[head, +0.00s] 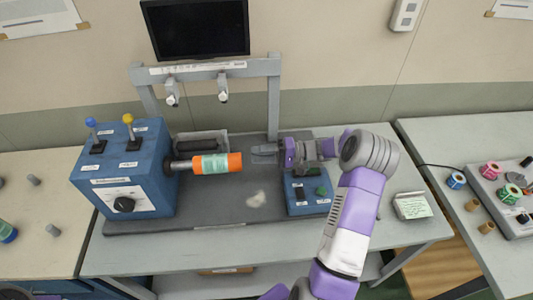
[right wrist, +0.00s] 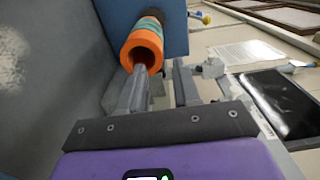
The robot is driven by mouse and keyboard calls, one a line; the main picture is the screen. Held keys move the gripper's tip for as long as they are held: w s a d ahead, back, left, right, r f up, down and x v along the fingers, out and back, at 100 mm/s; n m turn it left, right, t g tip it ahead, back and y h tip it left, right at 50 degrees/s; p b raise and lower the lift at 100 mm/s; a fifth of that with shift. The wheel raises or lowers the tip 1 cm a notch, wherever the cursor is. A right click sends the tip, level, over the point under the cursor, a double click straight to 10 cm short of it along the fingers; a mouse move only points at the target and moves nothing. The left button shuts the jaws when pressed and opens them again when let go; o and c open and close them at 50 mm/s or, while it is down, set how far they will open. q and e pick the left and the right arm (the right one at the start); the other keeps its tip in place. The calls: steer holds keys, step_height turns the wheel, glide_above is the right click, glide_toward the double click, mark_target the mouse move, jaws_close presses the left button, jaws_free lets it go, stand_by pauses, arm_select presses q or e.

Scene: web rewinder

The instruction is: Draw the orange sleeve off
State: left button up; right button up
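The orange sleeve (head: 235,162) sits on the dark spindle of the blue rewinder box (head: 122,170), with a teal band wrapped around its middle. Its open end faces right. My right gripper (head: 256,153) is just right of that end, level with it and pointing at it, with a small gap. In the right wrist view the sleeve's hollow orange end (right wrist: 142,47) is ahead of the left finger, left of the middle between the fingers. The fingers (right wrist: 160,75) are apart with nothing between them. My left gripper does not show.
A grey frame (head: 206,69) stands behind the spindle, with a dark tray (head: 202,145) below it. A blue control box (head: 308,197) is under my right wrist. A label block (head: 412,206) lies at the table's right. The grey base plate (head: 225,205) before the sleeve is mostly clear.

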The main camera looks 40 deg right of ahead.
mark_target(240, 155)
steer(key=shift+p+x, duration=0.4)
steer(key=shift+x, duration=2.85)
steer(key=shift+c, duration=0.5)
steer(key=c, duration=0.5)
steer(key=shift+r, duration=0.1)
steer(key=shift+r, duration=0.2)
